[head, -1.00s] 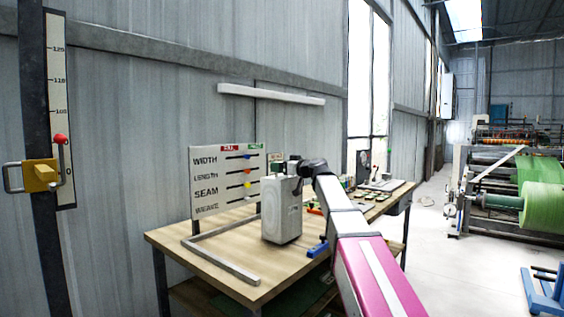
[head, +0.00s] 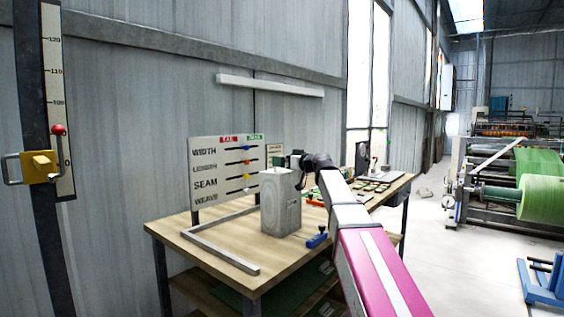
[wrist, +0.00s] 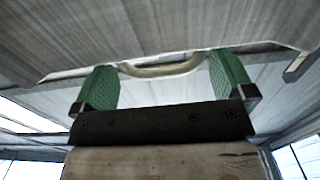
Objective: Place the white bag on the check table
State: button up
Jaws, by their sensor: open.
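The white bag (head: 281,208) stands upright on the wooden check table (head: 165,231), right of a grey L-shaped bar (head: 228,258) and in front of the gauge board. My gripper (head: 293,163) is at the bag's top, reaching in from the right. It is open. In the wrist view its two green finger pads (wrist: 163,84) are spread apart, with a pale curved handle (wrist: 160,69) showing between them. Whether either pad touches the handle is unclear.
The gauge board (head: 226,172), with coloured sliders, stands at the table's back. A blue item (head: 317,238) lies right of the bag. Small parts and a device (head: 378,169) occupy the far table. A yellow bracket (head: 38,163) is on a post at left. A machine with a green roll (head: 540,198) stands right.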

jog(key=v, duration=1)
